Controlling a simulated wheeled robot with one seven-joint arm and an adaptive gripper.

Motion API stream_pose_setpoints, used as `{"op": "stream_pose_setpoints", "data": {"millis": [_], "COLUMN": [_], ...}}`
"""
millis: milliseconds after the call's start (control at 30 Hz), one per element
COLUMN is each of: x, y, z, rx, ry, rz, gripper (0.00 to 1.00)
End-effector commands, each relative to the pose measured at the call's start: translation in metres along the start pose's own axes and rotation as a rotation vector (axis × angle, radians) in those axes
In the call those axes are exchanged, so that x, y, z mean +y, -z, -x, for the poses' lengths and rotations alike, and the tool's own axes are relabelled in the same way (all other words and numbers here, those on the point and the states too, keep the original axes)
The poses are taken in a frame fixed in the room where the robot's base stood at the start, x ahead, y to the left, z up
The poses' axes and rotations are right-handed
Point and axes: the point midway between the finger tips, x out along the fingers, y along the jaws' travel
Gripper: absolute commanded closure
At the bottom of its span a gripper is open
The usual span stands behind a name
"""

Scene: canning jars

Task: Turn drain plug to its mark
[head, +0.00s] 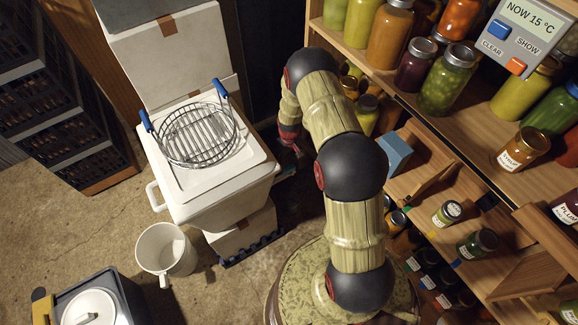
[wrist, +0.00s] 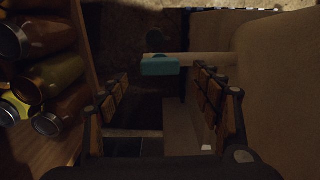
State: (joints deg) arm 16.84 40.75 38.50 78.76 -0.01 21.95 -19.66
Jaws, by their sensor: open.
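A small teal piece, which looks like the drain plug (wrist: 160,66), shows in the wrist view at the upper middle, with a pale bar beside it. My gripper (wrist: 159,80) is open, its two brown-padded fingers left and right of the teal piece in the picture. I see no contact, and the distance to it is hard to judge. The white cooler (head: 215,203) stands left of my arm in the head view, and my gripper (head: 297,147) is low at its right side, partly hidden by my arm. I cannot make out a mark in the dim wrist view.
A wire basket (head: 197,136) with blue handles sits on the cooler. A white bucket (head: 166,251) stands on the floor in front. Shelves of jars (head: 448,78) fill the right, and jars (wrist: 48,78) lie close left of my gripper in the wrist view.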

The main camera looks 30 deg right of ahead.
Motion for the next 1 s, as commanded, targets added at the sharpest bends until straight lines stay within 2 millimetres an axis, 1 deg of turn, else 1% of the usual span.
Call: {"op": "stream_pose_setpoints", "data": {"millis": [33, 200, 300, 400, 567, 1000], "x": [0.000, 0.000, 0.000, 0.000, 0.000, 0.000], "y": [0.001, 0.000, 0.000, 0.000, -0.001, 0.000], "z": [0.013, 0.045, 0.059, 0.068, 0.073, 0.073], "rx": [0.003, 0.002, 0.001, 0.000, -0.001, -0.001], "ry": [-0.001, -0.001, 0.000, 0.000, 0.000, 0.000], "rz": [0.000, 0.000, 0.000, 0.000, 0.000, 0.000], "gripper": [0.35, 0.35, 0.35, 0.35, 0.35, 0.35]}}
